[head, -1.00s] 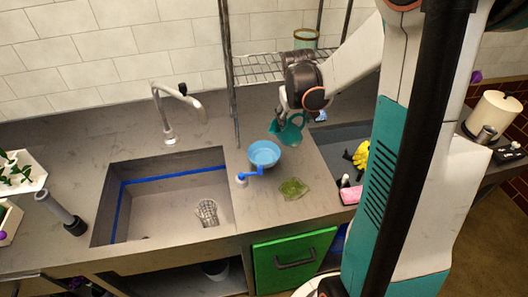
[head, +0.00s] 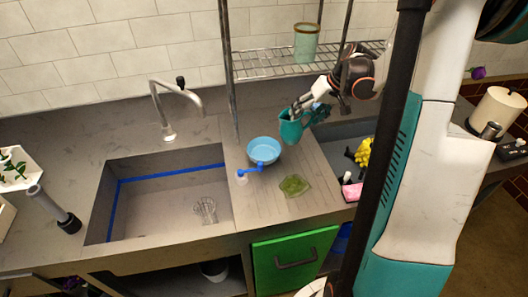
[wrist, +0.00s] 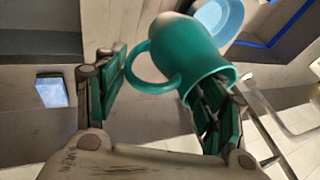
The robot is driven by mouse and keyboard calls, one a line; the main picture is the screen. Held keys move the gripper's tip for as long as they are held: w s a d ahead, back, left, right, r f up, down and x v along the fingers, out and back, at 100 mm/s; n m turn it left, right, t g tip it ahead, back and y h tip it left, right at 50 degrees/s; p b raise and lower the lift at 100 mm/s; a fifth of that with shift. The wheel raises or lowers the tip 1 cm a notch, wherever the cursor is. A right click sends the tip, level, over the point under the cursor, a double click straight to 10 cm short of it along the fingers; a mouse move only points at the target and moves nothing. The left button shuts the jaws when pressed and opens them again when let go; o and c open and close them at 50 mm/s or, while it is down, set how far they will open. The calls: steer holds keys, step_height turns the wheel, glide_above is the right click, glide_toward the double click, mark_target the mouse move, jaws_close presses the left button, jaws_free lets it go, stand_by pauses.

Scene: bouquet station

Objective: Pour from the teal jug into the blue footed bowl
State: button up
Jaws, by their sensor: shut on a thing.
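The teal jug (head: 291,130) is in my gripper (head: 303,106), just behind and to the right of the blue footed bowl (head: 263,149). It looks nearly upright and held above the counter, apart from the bowl. In the wrist view the jug (wrist: 185,45) sits between the fingers of my gripper (wrist: 160,78), with its handle toward the left finger and its rim at the right finger. The exact contact is partly hidden. The bowl (wrist: 222,14) shows at the top of the wrist view, beyond the jug. The contents of both cannot be made out.
A blue-topped bottle (head: 243,177) stands close in front of the bowl. A green dish (head: 294,186) lies to the right. The sink (head: 150,210) is at left. A wire shelf (head: 285,65) with a canister (head: 305,42) stands behind, its posts near my arm. A pink sponge (head: 352,191) lies right.

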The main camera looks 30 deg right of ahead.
steer(key=shift+d+f+y+b, duration=0.45)
steer(key=shift+y+b, duration=0.1)
steer(key=shift+y, duration=0.15)
steer(key=shift+a, duration=0.1)
